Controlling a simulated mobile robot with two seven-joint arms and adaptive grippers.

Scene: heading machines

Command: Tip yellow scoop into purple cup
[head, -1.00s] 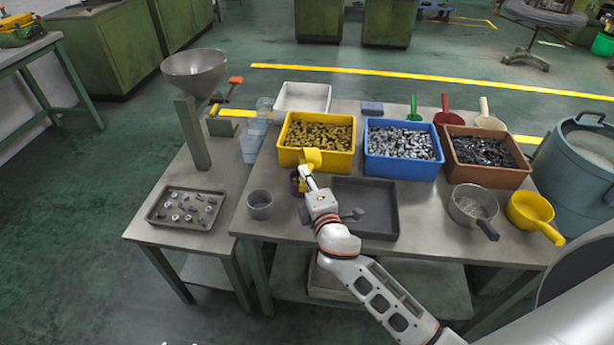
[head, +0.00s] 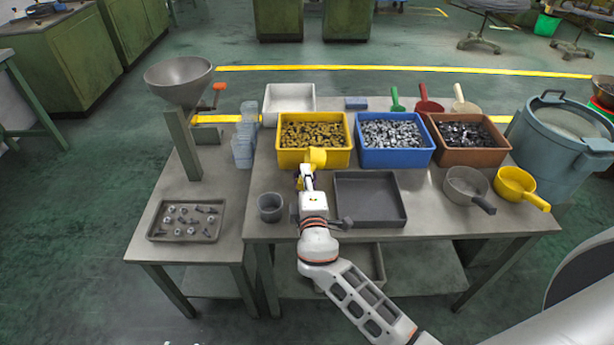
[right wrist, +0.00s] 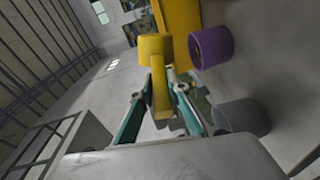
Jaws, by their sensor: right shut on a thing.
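My right gripper (right wrist: 158,105) is shut on the handle of the yellow scoop (right wrist: 155,48). In the head view the scoop (head: 317,157) is at the front wall of the yellow bin, held above the table. The scoop's inside and any load in it cannot be made out. The purple cup (right wrist: 212,47) shows in the right wrist view, to the right of the scoop and apart from it in the picture. My left gripper is not in view.
A grey cup (head: 270,207) stands left of my right wrist, and an empty dark tray (head: 380,219) lies to its right. Yellow (head: 288,158), blue (head: 395,158) and brown (head: 470,157) bins of small parts stand behind. A pan (head: 465,184) and another yellow scoop (head: 516,184) are at right.

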